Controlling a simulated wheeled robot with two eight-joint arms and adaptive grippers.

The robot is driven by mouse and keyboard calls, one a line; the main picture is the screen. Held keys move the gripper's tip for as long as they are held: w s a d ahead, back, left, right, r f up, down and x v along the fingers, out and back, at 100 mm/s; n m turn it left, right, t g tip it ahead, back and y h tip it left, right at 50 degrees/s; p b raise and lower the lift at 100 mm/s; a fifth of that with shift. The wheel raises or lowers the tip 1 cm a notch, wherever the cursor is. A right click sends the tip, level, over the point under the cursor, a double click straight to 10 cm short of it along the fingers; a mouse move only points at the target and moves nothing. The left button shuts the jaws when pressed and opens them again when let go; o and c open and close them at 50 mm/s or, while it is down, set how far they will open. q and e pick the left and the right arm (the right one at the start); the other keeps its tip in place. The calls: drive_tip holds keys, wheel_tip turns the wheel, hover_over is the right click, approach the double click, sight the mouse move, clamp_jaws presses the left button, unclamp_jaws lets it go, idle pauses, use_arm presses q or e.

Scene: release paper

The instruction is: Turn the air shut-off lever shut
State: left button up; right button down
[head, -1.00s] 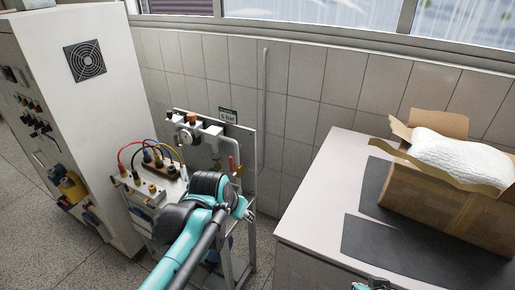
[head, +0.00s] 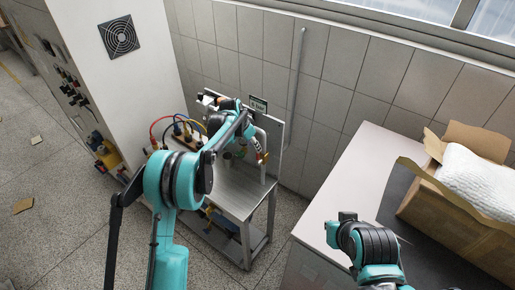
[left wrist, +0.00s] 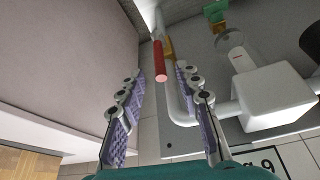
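The air shut-off lever shows in the left wrist view as a red handle (left wrist: 159,60) on a white pipe (left wrist: 180,105). A small red and yellow part (head: 264,157) shows at the right of the pipework in the head view. My left gripper (left wrist: 160,74) is open, with one finger on each side of the red handle's near end in the left wrist view. I cannot tell whether the handle lies between the fingertips or beyond them. In the head view the left arm hides most of the pipework and its own fingers. The right gripper's fingers are not visible.
A metal stand (head: 238,205) carries the pipework and cables. A white cabinet (head: 95,80) stands to its left. At the right, a table (head: 345,165) holds a cardboard box (head: 445,215) with white wrap, and part of my right arm is over its near side.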

sight(258, 158)
use_arm(q)
drive_tip(key=x, duration=0.6)
drive_tip(key=shift+d+f, duration=0.1)
drive_tip(key=shift+f, duration=0.05)
clamp_jaws()
